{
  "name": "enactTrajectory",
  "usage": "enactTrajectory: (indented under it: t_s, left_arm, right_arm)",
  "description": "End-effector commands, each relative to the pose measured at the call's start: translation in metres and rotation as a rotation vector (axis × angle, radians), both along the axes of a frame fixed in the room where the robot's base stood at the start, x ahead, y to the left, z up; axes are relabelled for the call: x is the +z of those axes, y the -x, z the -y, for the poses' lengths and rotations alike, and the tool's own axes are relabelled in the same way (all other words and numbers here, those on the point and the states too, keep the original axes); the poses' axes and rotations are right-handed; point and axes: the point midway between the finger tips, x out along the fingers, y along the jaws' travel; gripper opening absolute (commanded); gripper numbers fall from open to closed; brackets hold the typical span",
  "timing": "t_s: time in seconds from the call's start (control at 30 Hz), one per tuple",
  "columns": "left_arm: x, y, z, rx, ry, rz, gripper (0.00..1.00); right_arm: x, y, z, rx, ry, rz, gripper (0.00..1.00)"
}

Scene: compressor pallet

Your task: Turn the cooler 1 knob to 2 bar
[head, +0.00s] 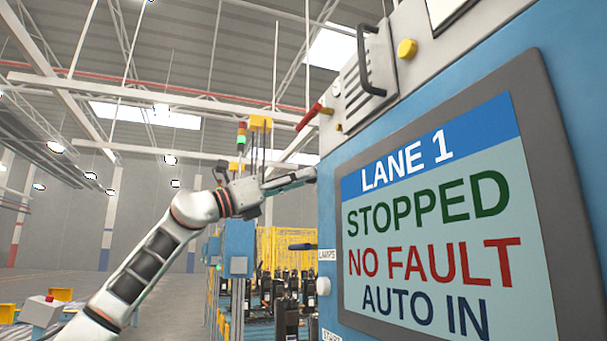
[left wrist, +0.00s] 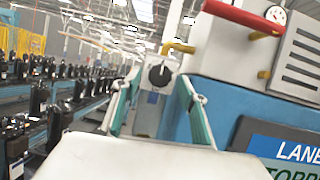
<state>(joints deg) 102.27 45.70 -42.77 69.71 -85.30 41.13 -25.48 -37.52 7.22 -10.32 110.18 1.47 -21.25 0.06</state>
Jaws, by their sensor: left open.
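In the left wrist view a round black knob (left wrist: 160,73) sits on a small light-grey box. A small white mark shows on its face; the scale and label are too small to read, so I cannot tell its setting or whether it is cooler 1. My left gripper (left wrist: 158,80) is open, with one finger to each side of the knob in the picture. I cannot tell whether the fingers touch it. In the head view my left gripper (head: 290,181) reaches to the left edge of the blue cabinet; the knob is not visible there.
A gauge (left wrist: 275,15) is at upper right. The screen (head: 440,220) reads LANE 1, STOPPED, NO FAULT, AUTO IN. Racks of black units (head: 285,295) stand behind.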

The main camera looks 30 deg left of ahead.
Motion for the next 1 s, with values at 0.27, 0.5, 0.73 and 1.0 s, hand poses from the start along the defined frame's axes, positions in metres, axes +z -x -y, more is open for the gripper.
enactTrajectory:
  t_s: [0.27, 0.5, 0.73, 1.0]
  left_arm:
    - [0.0058, -0.01, 0.0081, 0.0, 0.0, 0.0, 0.42]
    - [0.0052, -0.0099, 0.0079, 0.0, 0.0, 0.0, 0.27]
    - [0.0052, -0.0099, 0.0077, 0.001, 0.0, 0.0, 0.04]
    - [0.0045, -0.0091, 0.0082, 0.001, 0.031, -0.027, 0.04]
  right_arm:
    - [-0.0034, 0.0032, 0.0076, -0.012, 0.01, -0.016, 0.0]
    - [-0.0031, 0.0028, 0.0044, -0.015, 0.003, -0.015, 0.0]
    - [-0.0022, 0.003, 0.0009, -0.011, -0.002, -0.014, 0.0]
    - [-0.0049, 0.0016, -0.0005, -0.006, -0.003, -0.007, 0.0]
